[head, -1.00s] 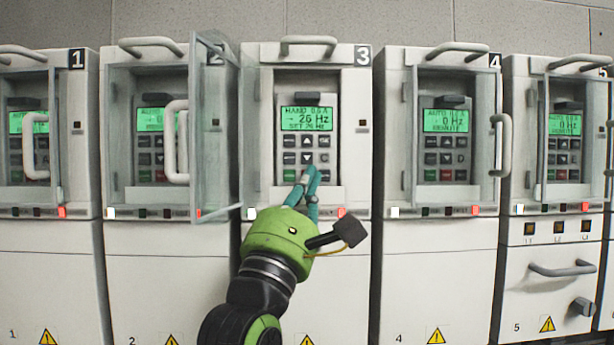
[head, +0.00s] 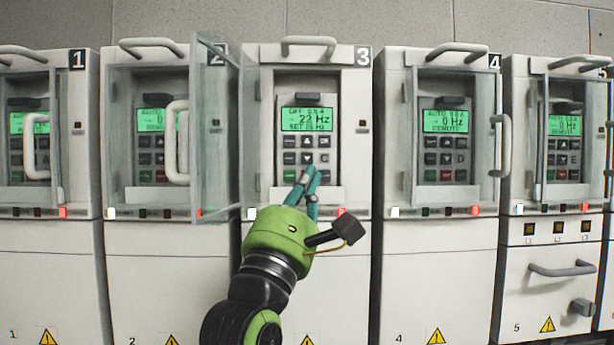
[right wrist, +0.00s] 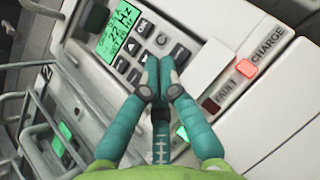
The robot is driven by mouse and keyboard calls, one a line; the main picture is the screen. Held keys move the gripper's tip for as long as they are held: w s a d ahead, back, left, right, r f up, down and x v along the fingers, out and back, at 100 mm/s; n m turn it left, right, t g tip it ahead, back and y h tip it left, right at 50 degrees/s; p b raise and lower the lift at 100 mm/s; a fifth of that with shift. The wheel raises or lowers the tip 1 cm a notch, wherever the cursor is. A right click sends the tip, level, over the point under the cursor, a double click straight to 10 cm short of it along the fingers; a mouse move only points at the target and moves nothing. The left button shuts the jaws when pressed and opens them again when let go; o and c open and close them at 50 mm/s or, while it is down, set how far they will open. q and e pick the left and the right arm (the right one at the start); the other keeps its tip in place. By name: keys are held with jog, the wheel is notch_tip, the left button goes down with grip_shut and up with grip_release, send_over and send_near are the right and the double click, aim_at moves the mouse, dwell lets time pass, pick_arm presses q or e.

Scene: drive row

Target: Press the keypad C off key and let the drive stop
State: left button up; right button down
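The keypad marked C (head: 291,142) sits in the open recess of drive 3 (head: 347,260). Its green display (head: 307,119) reads OFF, about 22 Hz; it also shows in the right wrist view (right wrist: 118,32). A green key (head: 289,175) is at the keypad's lower left. My right gripper (head: 313,172) is shut and empty, its teal fingertips together at the lower right keys. In the right wrist view the fingertips (right wrist: 158,72) cover the lower right key area, so the off key is largely hidden and I cannot tell contact. My left gripper is out of view.
A clear door (head: 218,125) stands swung out to the left of drive 3's recess. Drive 2 (head: 160,260) and drive 4 (head: 440,260) flank it. A red CHARGE lamp (right wrist: 246,68) glows below the keypad. The space right of the gripper is clear.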

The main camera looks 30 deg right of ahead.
jog(key=shift+s+a, duration=0.4)
jog(key=shift+s, duration=0.25)
jog(key=shift+s, duration=0.1)
jog(key=shift+s+a, duration=0.45)
jog(key=shift+s, duration=0.25)
jog(key=shift+s+a, duration=0.4)
jog(key=shift+s, duration=0.25)
jog(key=shift+s+a, duration=0.45)
jog(key=shift+s, duration=0.25)
